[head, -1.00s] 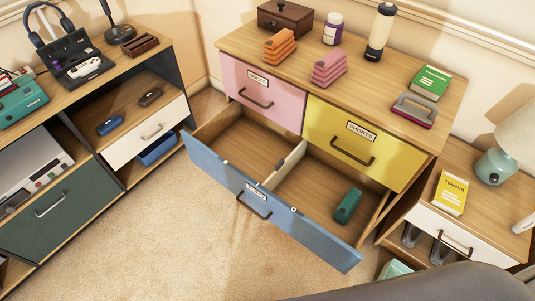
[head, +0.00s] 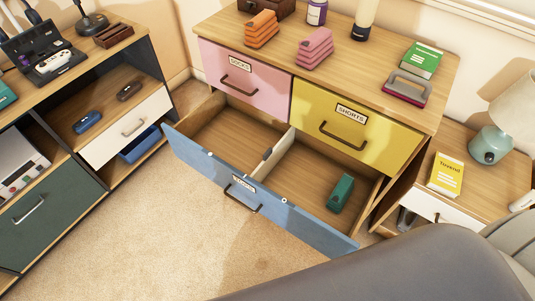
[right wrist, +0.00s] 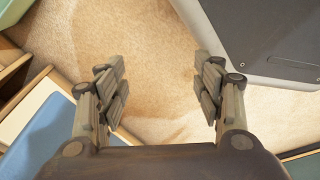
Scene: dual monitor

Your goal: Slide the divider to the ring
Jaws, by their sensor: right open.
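The open blue drawer (head: 255,205) has a pale upright divider (head: 281,147) running front to back, with a dark tab (head: 267,154) on its top edge. The divider splits the drawer into an empty left part and a right part holding a folded teal item (head: 341,192). A small white ring (head: 284,200) sits on the drawer front's top edge, right of the divider; a white dot (head: 210,154) sits on that edge to the left. My right gripper (right wrist: 161,85) is open and empty above the carpet, apart from the divider. My left gripper is not in view.
Pink (head: 243,78) and yellow (head: 352,119) drawers above are closed. Folded clothes (head: 314,48) and a green book (head: 421,58) lie on the dresser top. A nightstand (head: 487,200) with a lamp stands right, a shelf unit left. Carpet (head: 170,220) in front is clear.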

